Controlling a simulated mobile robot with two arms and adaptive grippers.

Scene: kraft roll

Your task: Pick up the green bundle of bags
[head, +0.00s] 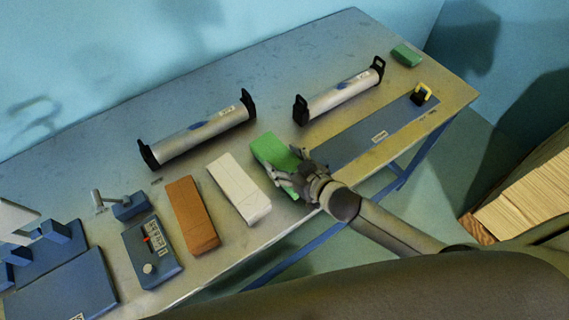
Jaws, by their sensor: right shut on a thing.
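The green bundle of bags (269,149) lies at the front middle of the table, to the right of a white bundle. It is a flat green block, and its near right part is covered by my right gripper. My right gripper (293,172) comes in from the lower right and is shut on the green bundle's right side. I cannot tell whether the bundle is lifted off the table. My left gripper is not in view.
A white bundle (238,188) and a brown bundle (192,214) lie left of the green one. Two silver rollers (203,130) (341,94) with black end brackets stand behind. A blue-grey mat (362,139) lies right; a small green block (406,55) sits at the far corner.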

